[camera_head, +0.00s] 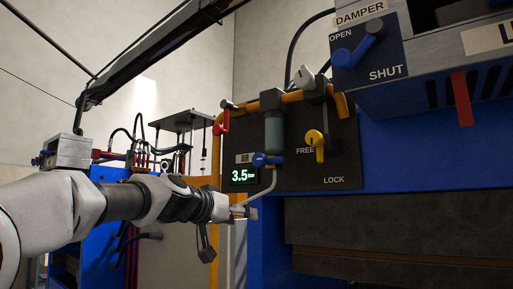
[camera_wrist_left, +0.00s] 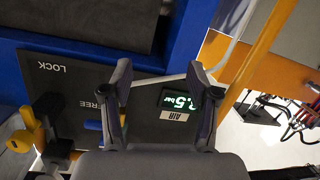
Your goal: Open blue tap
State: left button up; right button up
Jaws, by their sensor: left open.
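The blue tap (camera_head: 262,159) sits on a pipe below a grey cylinder, just above right of the pressure display (camera_head: 243,176). Its handle lies roughly level. My left gripper (camera_head: 246,212) is below and slightly left of the tap, apart from it in the picture. A small blue part, likely the tap (camera_wrist_left: 93,125), shows beside the left finger there, mostly hidden by the gripper. My right gripper is not in view.
The dark panel also carries a yellow lever (camera_head: 316,142) by FREE and LOCK. A red lever (camera_head: 224,120) is on the orange pipe. A blue damper lever (camera_head: 358,46) is at the upper right. A curved thin pipe (camera_head: 268,188) runs down near my gripper.

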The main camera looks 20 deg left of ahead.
pick_arm(q)
jog(key=m+t+h, duration=0.1)
jog(key=m+h, duration=0.1)
send_near(256, 158)
jog(key=x, duration=0.2)
jog(key=w+p, duration=0.1)
jog(key=p, duration=0.1)
jog(key=w+d+p, duration=0.1)
jog(key=w+p, duration=0.1)
jog(key=p, duration=0.1)
jog(key=shift+d+r+p, duration=0.25)
jog(key=shift+r+p, duration=0.05)
jog(key=p+x, duration=0.1)
jog(key=x, duration=0.2)
jog(key=p+x, duration=0.1)
jog(key=shift+w+f+p, duration=0.3)
jog(key=shift+p, duration=0.05)
jog(key=shift+w+d+f, duration=0.2)
jog(key=shift+w+d, duration=0.05)
jog(key=shift+w, duration=0.2)
jog(key=shift+s+a, duration=0.2)
jog(key=c, duration=1)
grip_shut()
